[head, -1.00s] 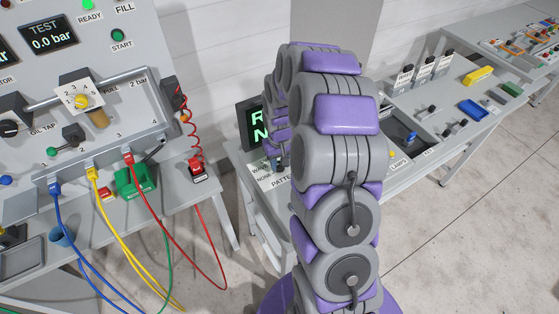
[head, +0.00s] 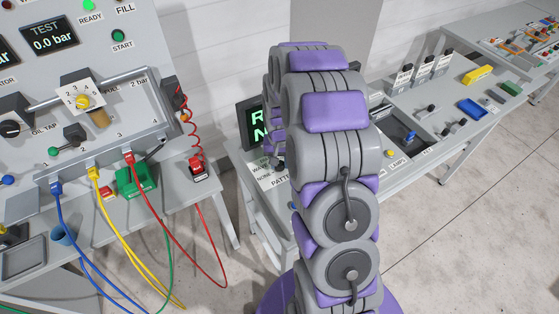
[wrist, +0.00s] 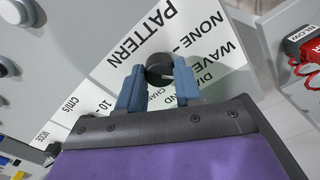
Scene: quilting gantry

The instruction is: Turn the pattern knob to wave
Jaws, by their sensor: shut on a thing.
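The pattern knob (wrist: 157,63) is a dark round knob in the wrist view, with a short pale mark on its lower right side. My gripper (wrist: 160,73) has its two blue fingers on either side of the knob and is shut on it. The white label plate (wrist: 125,58) beside it reads PATTERN, NONE and WAVE, with partly covered words below. The pale mark points roughly to the right in the picture; I cannot tell exactly which word it lines up with. In the head view my arm hides the knob; part of the label plate (head: 268,176) shows left of the arm.
A dark screen (head: 252,128) with green letters stands behind the label, partly hidden by my arm. A red block with a coiled cable (head: 198,169) is on the left bench. More round controls (wrist: 18,12) are at the wrist view's left. Clear floor lies at right.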

